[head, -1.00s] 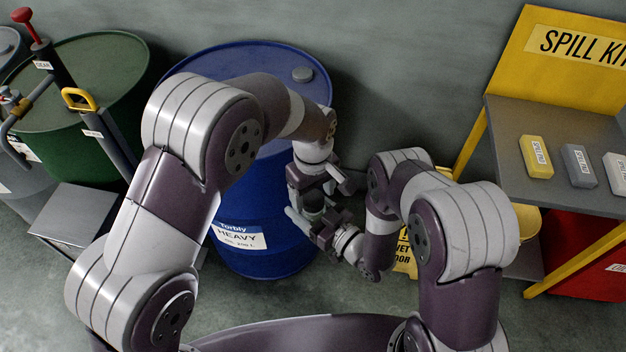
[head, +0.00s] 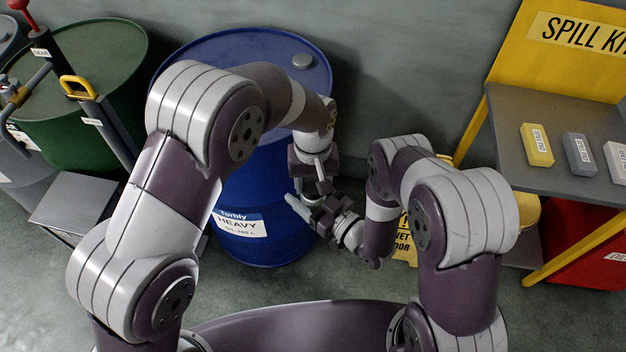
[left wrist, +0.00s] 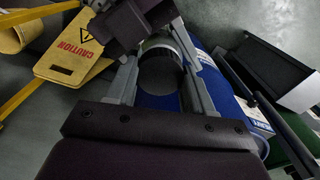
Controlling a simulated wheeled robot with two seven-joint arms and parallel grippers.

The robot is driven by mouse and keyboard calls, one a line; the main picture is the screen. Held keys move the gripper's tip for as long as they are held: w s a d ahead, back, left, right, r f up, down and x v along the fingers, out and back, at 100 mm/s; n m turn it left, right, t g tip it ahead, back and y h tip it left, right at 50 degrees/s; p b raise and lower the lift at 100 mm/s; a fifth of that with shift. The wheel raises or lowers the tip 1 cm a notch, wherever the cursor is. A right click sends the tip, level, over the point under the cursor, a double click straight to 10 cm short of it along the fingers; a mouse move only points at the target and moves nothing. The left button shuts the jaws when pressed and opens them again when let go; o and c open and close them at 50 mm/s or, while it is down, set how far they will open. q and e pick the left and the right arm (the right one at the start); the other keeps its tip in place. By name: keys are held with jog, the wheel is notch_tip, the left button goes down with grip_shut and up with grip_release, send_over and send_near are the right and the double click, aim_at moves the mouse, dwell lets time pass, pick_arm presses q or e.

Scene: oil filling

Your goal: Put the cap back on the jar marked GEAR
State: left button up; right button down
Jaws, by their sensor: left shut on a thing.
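My left gripper (head: 321,187) is in front of the blue drum, directly over my right gripper (head: 308,205). In the left wrist view the left fingers are shut on a dark round cap (left wrist: 160,78). A grey jar (left wrist: 166,43) shows just beyond the cap, close against it or touching; I cannot tell whether the cap is seated. The dark jaws of my right gripper (left wrist: 130,20) are at the jar and appear shut on it. In the head view the grippers hide most of the jar and the cap. The jar's marking cannot be read.
The blue drum (head: 262,195) marked HEAVY stands close behind both grippers. A green drum (head: 75,90) and a grey box (head: 78,207) are at left. A yellow caution sign (left wrist: 70,55) is near. The spill-kit shelf (head: 520,110) with several small boxes is at right.

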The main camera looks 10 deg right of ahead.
pick_arm(q)
jog(key=m, duration=0.3)
jog(key=shift+m, duration=0.3)
jog(key=o, duration=1.2)
jog(key=shift+c, duration=0.2)
jog(key=shift+d, duration=0.1)
jog(key=shift+r, duration=2.25)
